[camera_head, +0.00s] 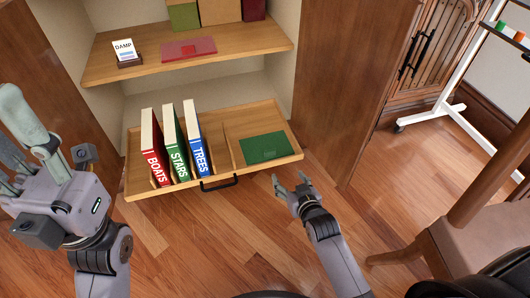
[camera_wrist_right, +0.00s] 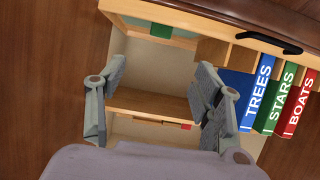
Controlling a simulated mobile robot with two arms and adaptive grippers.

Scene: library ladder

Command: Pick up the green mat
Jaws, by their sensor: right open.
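The green mat (camera_head: 265,147) is a flat dark green rectangle lying in the right compartment of the pulled-out wooden drawer (camera_head: 213,187). In the right wrist view a small part of the mat (camera_wrist_right: 160,31) shows past the drawer edge. My right gripper (camera_head: 291,179) is open and empty, just in front of the drawer's right front corner and apart from the mat. It also shows in the right wrist view (camera_wrist_right: 158,78) with its fingers wide apart. My left gripper (camera_head: 12,118) is at the far left, partly cut off, away from the drawer.
The drawer's left part holds the books BOATS (camera_head: 154,148), STARS (camera_head: 175,145) and TREES (camera_head: 196,140). A black handle (camera_head: 219,184) sits on its front. The shelf above (camera_head: 230,45) holds a red mat (camera_head: 188,49) and a DAMP card (camera_head: 125,50). A chair (camera_head: 470,235) stands right.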

